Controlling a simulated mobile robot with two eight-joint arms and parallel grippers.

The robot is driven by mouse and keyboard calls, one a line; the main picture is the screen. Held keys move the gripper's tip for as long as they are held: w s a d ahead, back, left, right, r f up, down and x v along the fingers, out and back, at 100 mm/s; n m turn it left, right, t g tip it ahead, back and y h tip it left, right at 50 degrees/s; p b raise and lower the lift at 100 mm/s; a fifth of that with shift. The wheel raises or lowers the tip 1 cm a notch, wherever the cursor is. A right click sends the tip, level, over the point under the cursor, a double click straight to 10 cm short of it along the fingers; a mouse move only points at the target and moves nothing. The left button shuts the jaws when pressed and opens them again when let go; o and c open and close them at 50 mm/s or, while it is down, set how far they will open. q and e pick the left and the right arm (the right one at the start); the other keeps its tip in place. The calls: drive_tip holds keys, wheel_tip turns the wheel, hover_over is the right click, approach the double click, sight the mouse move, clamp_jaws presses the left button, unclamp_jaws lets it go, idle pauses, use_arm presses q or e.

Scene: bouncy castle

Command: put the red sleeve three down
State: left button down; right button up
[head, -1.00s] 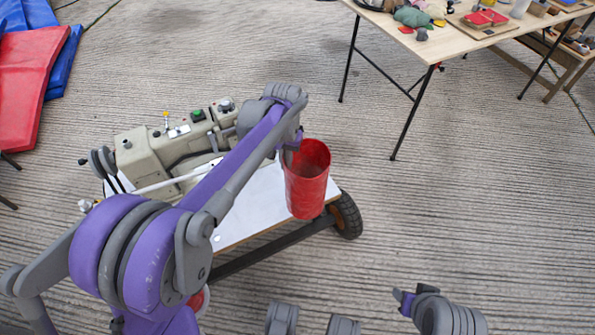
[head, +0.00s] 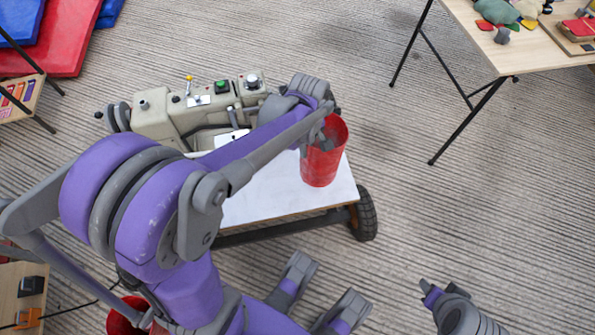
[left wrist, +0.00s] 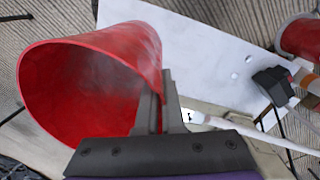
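The red sleeve (head: 322,160) is an open, hollow red cylinder over the right end of the white cart top (head: 275,190). My left gripper (head: 322,132) is shut on its wall near the rim. In the left wrist view the sleeve (left wrist: 100,50) fills the upper left, its mouth facing the camera, with the fingers (left wrist: 160,112) pinching the rim. I cannot tell whether its lower end touches the cart top. My right gripper (head: 430,290) shows only partly at the bottom, and its fingers are unclear.
A beige machine (head: 160,115) with a green button and levers stands on the cart's far side. Another red cylinder (head: 122,318) is at the lower left. A cluttered wooden table (head: 480,45) stands upper right. Red and blue mats (head: 70,40) lie upper left. The floor right of the cart is clear.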

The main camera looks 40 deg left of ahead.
sight(319, 169)
use_arm(q)
wheel_tip(319, 169, down, 8)
drive_tip(key=b, duration=0.2)
drive_tip(key=shift+w+r, duration=0.15)
drive_tip(key=shift+r, duration=0.05)
use_arm(e)
drive_tip(key=x, duration=0.3)
drive_tip(key=shift+s+f, duration=0.1)
drive_tip(key=shift+s, duration=0.2)
use_arm(q)
drive_tip(key=shift+f, duration=0.15)
drive_tip(key=c, duration=1.1)
unclamp_jaws()
drive_tip(key=shift+o, duration=0.2)
use_arm(e)
drive_tip(key=shift+f, duration=0.1)
